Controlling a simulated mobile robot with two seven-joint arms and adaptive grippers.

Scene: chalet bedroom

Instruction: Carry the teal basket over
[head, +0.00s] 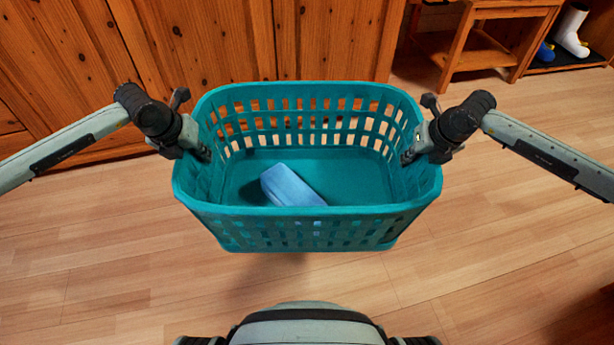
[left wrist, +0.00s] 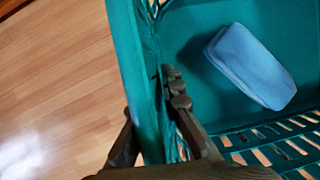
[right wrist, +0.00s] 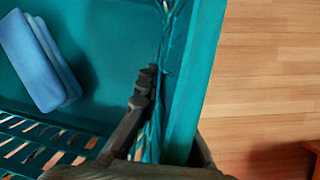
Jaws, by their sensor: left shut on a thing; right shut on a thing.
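The teal basket (head: 310,228) hangs above the wooden floor in the middle of the head view, roughly level, with a shadow below it. A light blue block-like item (head: 290,187) lies on its bottom; it also shows in the left wrist view (left wrist: 250,65) and the right wrist view (right wrist: 38,60). My left gripper (head: 203,152) is shut on the basket's left wall, one finger inside and one outside. My right gripper (head: 408,156) is shut on the right wall in the same way. The outer fingers are partly hidden in the head view.
A wooden cabinet (head: 250,40) stands behind the basket. A wooden bench or side table (head: 480,50) is at the back right, with white boots (head: 572,32) and a blue item (head: 545,52) near it. The floor (head: 480,230) to the right is clear.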

